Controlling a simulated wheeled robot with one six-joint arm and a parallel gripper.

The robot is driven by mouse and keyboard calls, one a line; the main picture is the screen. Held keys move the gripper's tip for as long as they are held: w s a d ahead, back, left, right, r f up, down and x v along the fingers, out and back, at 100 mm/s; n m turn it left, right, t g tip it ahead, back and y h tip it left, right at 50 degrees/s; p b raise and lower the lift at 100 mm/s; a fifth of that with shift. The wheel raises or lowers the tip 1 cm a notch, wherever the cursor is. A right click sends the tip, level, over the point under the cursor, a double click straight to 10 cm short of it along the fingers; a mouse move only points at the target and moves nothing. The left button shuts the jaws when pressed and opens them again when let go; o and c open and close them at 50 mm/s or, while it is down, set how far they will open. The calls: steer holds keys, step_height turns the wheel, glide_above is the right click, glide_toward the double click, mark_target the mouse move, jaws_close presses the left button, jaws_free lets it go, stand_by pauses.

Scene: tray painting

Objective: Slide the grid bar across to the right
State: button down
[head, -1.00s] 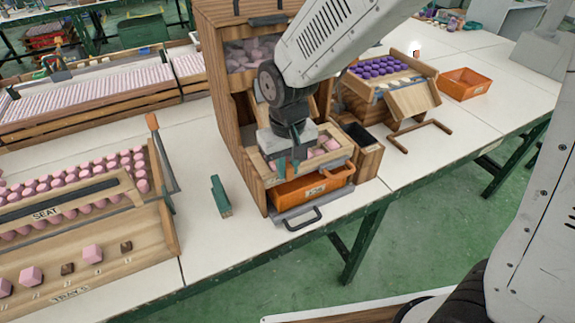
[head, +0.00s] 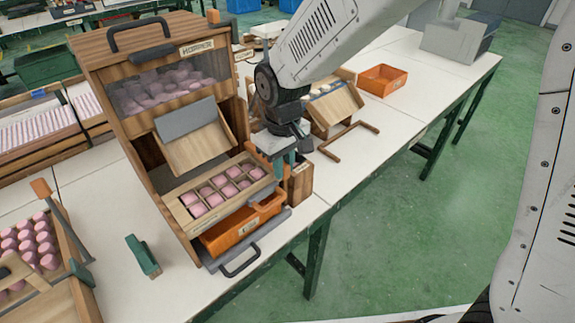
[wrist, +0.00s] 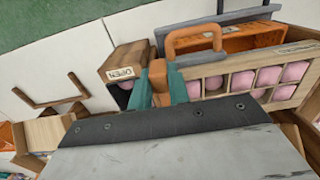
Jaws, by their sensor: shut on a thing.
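The grid bar's brown knob (wrist: 158,78) is between the two teal fingers of my gripper (wrist: 160,92) in the wrist view. In the head view my gripper (head: 280,163) is at the right end of the wooden grid tray (head: 182,213). The tray's compartments hold pink pieces (head: 222,182), which also show in the wrist view (wrist: 268,76). The tray sits in the front of the wooden hopper cabinet (head: 150,150). The rest of the bar is hidden behind my gripper or cannot be told from the tray.
A small wooden box (head: 300,182) stands just right. A wooden stand (head: 330,108) is behind it.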

steer(key=shift+w+r, duration=0.1)
steer(key=shift+w, duration=0.1)
steer(key=c, duration=1.3)
jaws_free()
steer(key=shift+d, duration=0.25)
steer(key=shift+a, duration=0.1)
step_height(320, 180, up, 8)
steer(key=shift+f, duration=0.15)
steer(key=shift+s, duration=0.1)
steer(key=s+d+r+m, duration=0.2)
steer(key=s+d, duration=0.5)
steer(key=d, duration=0.1)
steer(key=s+d+r+m+t, duration=0.1)
steer(key=s+d+r+m, duration=0.2)
steer(key=s+d, duration=0.4)
steer(key=s+d+r+m, duration=0.2)
steer(key=s+d, duration=0.6)
steer(key=d, duration=0.1)
steer(key=shift+s+d+r+m, duration=0.1)
steer(key=shift+r+m, duration=0.3)
